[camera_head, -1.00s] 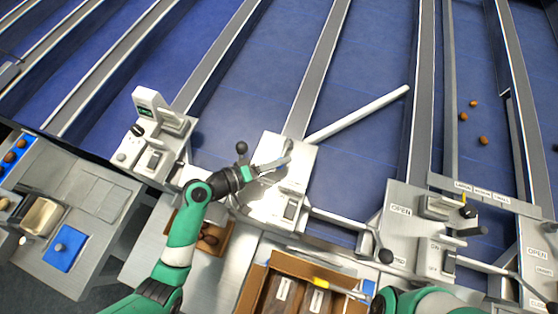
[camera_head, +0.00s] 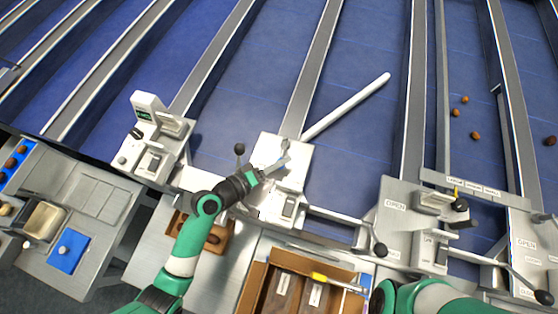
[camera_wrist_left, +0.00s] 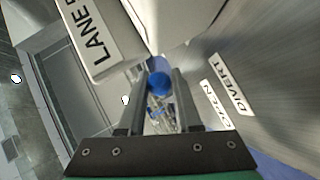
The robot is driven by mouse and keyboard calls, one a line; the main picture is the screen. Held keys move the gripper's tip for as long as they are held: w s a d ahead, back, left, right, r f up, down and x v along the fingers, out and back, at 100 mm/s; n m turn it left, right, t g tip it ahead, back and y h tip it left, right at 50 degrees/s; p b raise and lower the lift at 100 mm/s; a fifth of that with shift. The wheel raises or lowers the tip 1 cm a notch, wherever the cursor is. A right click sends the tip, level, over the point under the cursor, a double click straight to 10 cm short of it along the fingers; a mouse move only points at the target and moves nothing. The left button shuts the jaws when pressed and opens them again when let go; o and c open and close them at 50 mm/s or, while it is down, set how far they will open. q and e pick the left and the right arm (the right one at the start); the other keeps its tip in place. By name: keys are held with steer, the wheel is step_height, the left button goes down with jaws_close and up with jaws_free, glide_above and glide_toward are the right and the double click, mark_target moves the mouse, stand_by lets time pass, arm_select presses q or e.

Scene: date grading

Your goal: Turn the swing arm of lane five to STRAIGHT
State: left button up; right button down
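The swing arm (camera_head: 346,107) is a long white bar. It slants up and right from its pale station panel (camera_head: 290,182) across the blue lane, its tip apart from the rail on the right. My left gripper (camera_head: 283,163) is over that panel at the swing arm's handle. In the left wrist view its two fingers (camera_wrist_left: 159,98) stand a little apart with a blue knob (camera_wrist_left: 158,85) filling the gap. They look closed on the handle, whose shaft is mostly hidden. A partly cut label (camera_wrist_left: 92,44) reads "LANE F"; a DIVERT label (camera_wrist_left: 229,83) is at right. My right gripper is out of view.
A black-knobbed lever (camera_head: 239,150) stands just left of my left gripper. Another black-knobbed lever (camera_head: 380,250) and a panel marked OPEN (camera_head: 396,204) are to the right. An open box (camera_head: 256,275) with a yellow-handled tool (camera_head: 325,278) lies in front. Several dates lie in the right lane.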

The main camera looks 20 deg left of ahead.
arm_select(q)
steer(key=shift+o, duration=0.3)
steer(key=shift+s+a+r, duration=0.15)
steer(key=shift+s, duration=0.05)
steer(key=p+v, duration=0.1)
steer(key=v, duration=0.7)
steer(key=p+v, duration=0.1)
steer(key=p, duration=0.1)
steer(key=p+v, duration=0.1)
steer(key=p, duration=0.1)
steer(key=shift+s+a+r, duration=0.1)
steer(key=shift+s+r, duration=0.1)
steer(key=shift+r, duration=0.1)
steer(key=shift+s+a+f+p, duration=0.1)
steer(key=shift+s+p, duration=0.2)
steer(key=shift+p, duration=0.1)
steer(key=shift+f, duration=0.1)
steer(key=shift+c, duration=0.3)
